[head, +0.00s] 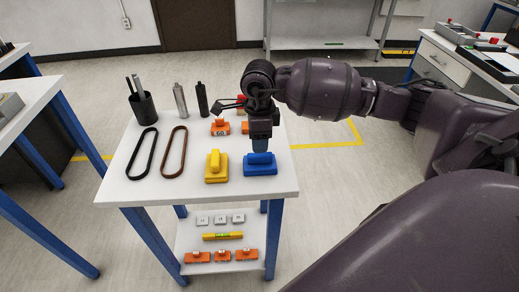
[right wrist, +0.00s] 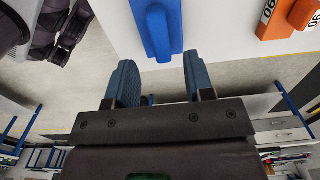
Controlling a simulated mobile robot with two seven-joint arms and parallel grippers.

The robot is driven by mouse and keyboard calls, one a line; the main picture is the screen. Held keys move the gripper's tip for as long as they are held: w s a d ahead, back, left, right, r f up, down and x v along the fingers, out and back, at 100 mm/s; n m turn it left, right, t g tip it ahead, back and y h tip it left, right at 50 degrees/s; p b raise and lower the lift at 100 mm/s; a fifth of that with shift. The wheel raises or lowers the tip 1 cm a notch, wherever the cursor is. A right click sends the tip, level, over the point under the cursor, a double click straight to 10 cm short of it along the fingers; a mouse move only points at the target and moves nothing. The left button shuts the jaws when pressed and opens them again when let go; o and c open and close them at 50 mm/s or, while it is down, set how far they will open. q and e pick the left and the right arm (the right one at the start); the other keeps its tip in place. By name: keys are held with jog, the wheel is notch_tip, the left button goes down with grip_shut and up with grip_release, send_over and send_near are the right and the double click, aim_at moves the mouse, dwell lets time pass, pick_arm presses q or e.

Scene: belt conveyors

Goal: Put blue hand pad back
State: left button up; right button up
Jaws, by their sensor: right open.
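The blue hand pad (head: 260,168) lies on the white table top near its front right corner, with its raised handle upward. In the right wrist view the blue pad (right wrist: 157,28) lies just beyond my fingertips, in line with the gap between them. My right gripper (head: 263,146) is above and just behind the pad, pointing down. In the right wrist view the right gripper (right wrist: 160,60) has its two fingers apart with nothing between them. Whether a finger touches the pad cannot be told. My left gripper is out of view.
A yellow hand pad (head: 216,168) lies close left of the blue one. Orange weights (head: 220,128) stand behind. Two belts (head: 174,152), a black pen cup (head: 143,108) and two cylinders (head: 181,100) occupy the left and back. A lower shelf (head: 190,236) holds small items.

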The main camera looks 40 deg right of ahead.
notch_tip(320, 180, up, 6)
jog(key=shift+f, duration=0.1)
dwell(0.6)
